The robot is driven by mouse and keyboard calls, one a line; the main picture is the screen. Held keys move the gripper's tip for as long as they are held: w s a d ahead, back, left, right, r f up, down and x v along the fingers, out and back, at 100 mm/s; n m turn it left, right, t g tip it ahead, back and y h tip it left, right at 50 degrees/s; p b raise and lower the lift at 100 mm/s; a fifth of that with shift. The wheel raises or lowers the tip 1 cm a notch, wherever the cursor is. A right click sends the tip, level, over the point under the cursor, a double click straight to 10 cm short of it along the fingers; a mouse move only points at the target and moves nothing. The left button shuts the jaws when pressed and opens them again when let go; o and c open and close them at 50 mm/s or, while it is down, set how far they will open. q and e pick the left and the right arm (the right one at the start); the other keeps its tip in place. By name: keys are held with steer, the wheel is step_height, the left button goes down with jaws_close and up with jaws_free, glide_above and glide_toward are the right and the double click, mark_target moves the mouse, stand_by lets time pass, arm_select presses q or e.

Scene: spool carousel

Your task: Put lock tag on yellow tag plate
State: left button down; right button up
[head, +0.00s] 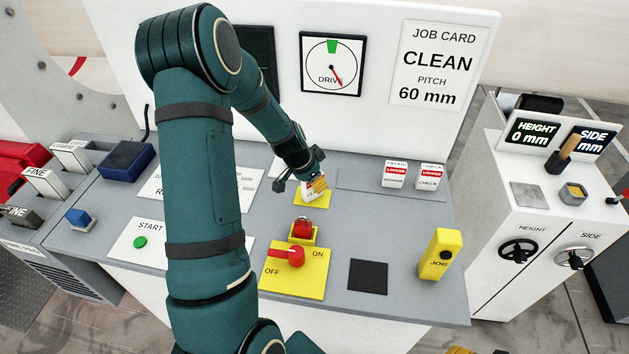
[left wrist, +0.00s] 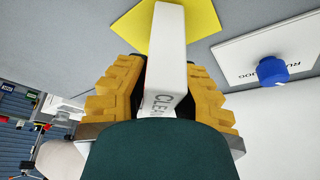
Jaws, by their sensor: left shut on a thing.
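My left gripper (head: 316,182) is shut on a white tag (head: 308,194), just over the yellow tag plate (head: 325,204) on the console. In the left wrist view the gripper (left wrist: 165,75) has its yellow fingers on both sides of the white tag (left wrist: 167,45), which shows dark letters starting "CLEA". The yellow plate (left wrist: 207,18) lies beyond the tag's far end. I cannot tell whether tag and plate touch. My right gripper is not in view.
Two white tags with red "LOCKED" bands (head: 395,175) (head: 431,177) stand on a grey strip to the right. A red padlock (head: 302,229) and a red switch handle (head: 290,255) are in front of the plate. A yellow JOG box (head: 440,254) stands at the right.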

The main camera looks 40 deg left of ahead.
arm_select(q)
steer(key=shift+f, duration=0.15)
steer(key=c, duration=0.9)
jaws_free()
steer(key=shift+r+p, duration=0.3)
steer(key=v, duration=1.1)
steer(key=shift+s+a+r, duration=0.1)
steer(key=shift+s+r, duration=0.1)
steer(key=shift+r, duration=0.15)
steer(key=shift+f, duration=0.1)
